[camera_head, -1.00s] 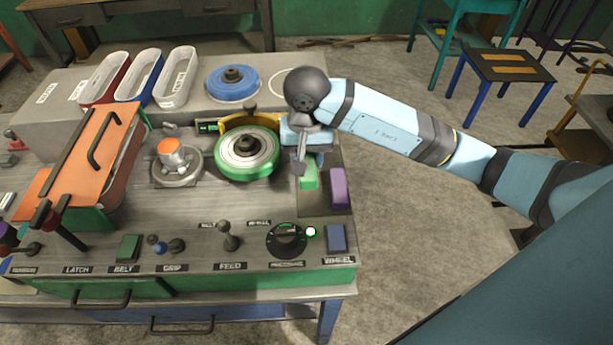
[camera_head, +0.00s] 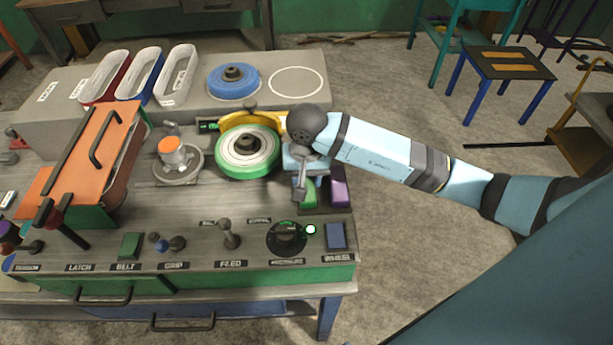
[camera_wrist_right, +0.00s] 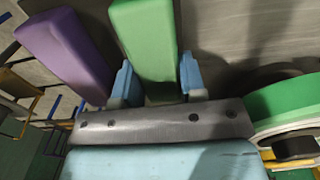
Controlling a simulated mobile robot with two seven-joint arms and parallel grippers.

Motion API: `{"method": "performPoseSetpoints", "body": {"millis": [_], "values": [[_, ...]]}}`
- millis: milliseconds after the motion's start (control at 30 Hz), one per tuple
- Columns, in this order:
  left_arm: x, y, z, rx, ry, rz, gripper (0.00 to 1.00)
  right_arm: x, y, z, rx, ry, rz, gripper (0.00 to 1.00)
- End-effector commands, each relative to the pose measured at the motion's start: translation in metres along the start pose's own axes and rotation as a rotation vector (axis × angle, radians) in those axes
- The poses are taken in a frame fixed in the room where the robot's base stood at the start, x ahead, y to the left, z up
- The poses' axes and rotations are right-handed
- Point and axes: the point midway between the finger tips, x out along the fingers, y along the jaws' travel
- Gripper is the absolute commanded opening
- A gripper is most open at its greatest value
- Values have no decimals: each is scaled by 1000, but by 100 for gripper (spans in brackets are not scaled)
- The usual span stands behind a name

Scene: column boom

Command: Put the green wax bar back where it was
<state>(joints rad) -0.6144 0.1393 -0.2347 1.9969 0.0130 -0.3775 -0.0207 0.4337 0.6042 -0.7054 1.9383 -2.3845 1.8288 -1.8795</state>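The green wax bar (camera_head: 310,194) is at the right end of the bench top, just left of the purple bar (camera_head: 339,190). My right gripper (camera_head: 305,180) is above the green bar, partly hiding it in the head view. In the right wrist view, the green bar (camera_wrist_right: 147,45) lies between the two blue fingers of my right gripper (camera_wrist_right: 157,85), which appear closed against its sides. The purple bar (camera_wrist_right: 65,50) is beside it, apart from the fingers. Whether the green bar touches the surface below cannot be told. My left gripper is not in view.
A green-rimmed wheel (camera_head: 247,153) with a yellow guard (camera_head: 262,118) stands close left of the gripper. The front panel has a pressure knob (camera_head: 287,238) and a blue wheel button (camera_head: 336,236). A blue disc (camera_head: 234,82) and several bins stand behind.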

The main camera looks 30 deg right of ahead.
Motion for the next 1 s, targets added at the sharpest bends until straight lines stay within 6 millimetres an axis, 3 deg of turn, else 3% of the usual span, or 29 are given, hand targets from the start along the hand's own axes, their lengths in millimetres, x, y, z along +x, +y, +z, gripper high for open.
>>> {"method": "performPoseSetpoints", "body": {"millis": [33,100,533,1000], "values": [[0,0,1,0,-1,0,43,0,0,0,0,0,0,47],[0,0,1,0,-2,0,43,0,0,0,0,0,0,63],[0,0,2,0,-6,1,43,-10,0,-1,0,3,-2,64],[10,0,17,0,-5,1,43,-103,0,-1,-1,4,-2,64]]}}
